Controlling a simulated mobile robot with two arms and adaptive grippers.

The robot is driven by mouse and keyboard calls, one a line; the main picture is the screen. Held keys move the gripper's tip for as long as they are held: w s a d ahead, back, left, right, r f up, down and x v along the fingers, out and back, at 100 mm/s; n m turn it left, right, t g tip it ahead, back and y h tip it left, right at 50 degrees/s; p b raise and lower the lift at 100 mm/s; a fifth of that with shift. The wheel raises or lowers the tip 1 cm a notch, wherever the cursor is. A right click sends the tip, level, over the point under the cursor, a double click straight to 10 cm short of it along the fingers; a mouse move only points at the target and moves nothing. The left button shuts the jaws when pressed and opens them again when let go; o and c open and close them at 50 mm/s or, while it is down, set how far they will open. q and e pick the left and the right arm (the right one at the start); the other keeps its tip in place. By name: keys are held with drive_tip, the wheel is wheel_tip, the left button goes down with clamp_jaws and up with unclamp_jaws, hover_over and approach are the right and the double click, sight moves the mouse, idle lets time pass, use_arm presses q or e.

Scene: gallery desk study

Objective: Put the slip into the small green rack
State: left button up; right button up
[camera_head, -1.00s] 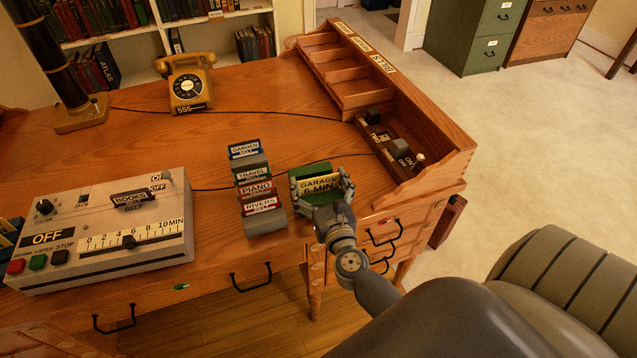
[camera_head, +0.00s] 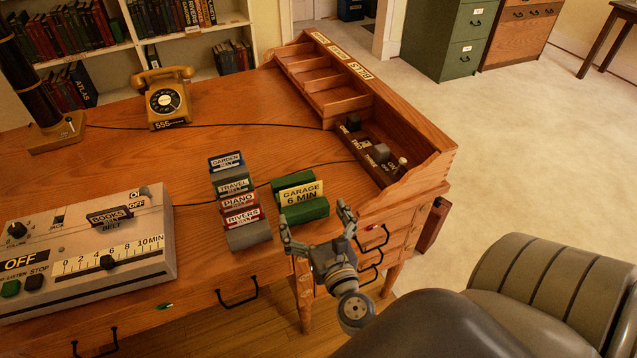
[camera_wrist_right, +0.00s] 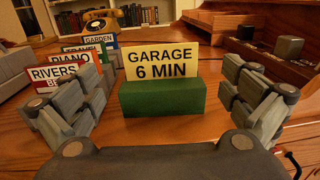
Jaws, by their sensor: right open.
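The slip (camera_head: 299,193) is a pale yellow card reading "GARAGE 6 MIN". It stands upright in the small green rack (camera_head: 305,211) on the desk, and its lower edge is hidden in the rack. In the right wrist view the slip (camera_wrist_right: 162,62) and the green rack (camera_wrist_right: 162,98) are centred between my fingers. My right gripper (camera_head: 318,226) is open and empty, just in front of the rack at the desk's front edge, apart from the slip. My left gripper is not in view.
A grey stepped rack (camera_head: 249,235) with several labelled cards stands left of the green rack. A control box (camera_head: 90,245) is further left, a yellow telephone (camera_head: 164,98) behind. A wooden organiser (camera_head: 415,170) lines the desk's right side. A chair (camera_head: 560,295) is at lower right.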

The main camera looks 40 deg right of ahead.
drive_tip(key=shift+b+v, duration=0.5)
drive_tip(key=shift+v, duration=1.65)
drive_tip(key=a+f+n+y, duration=0.1)
drive_tip(key=f+n, duration=0.3)
drive_tip(key=f, duration=0.1)
drive_tip(key=a+f+n+g+y, duration=0.1)
drive_tip(key=a+f+n, duration=0.1)
drive_tip(key=f+n, duration=0.2)
drive_tip(key=a+f+n+y, duration=0.2)
drive_tip(key=f+n, duration=0.2)
drive_tip(key=f, duration=0.3)
drive_tip(key=shift+g, duration=0.4)
drive_tip(key=s+a+f+n+g+y, duration=0.1)
drive_tip(key=s+f+n+g, duration=0.2)
drive_tip(key=s+f+n, duration=0.45)
drive_tip(key=s+a+f+n+g+y, duration=0.15)
drive_tip(key=f+n, duration=0.35)
drive_tip(key=f, duration=0.6)
drive_tip(key=s+a+f+n+g+y, duration=0.1)
drive_tip(key=s+a+f+n+g, duration=0.1)
drive_tip(key=s+f+n+g, duration=0.5)
drive_tip(key=s+d+f+n+g+h, duration=0.1)
drive_tip(key=s+d+f+n, duration=0.1)
drive_tip(key=s+f+n, duration=0.3)
drive_tip(key=s+d+f+n+g+h, duration=0.1)
drive_tip(key=s+f+n, duration=0.4)
drive_tip(key=s, duration=0.6)
drive_tip(key=shift+s+d+f+n+g, duration=0.4)
drive_tip(key=shift+d+f, duration=0.25)
drive_tip(key=shift+f, duration=0.2)
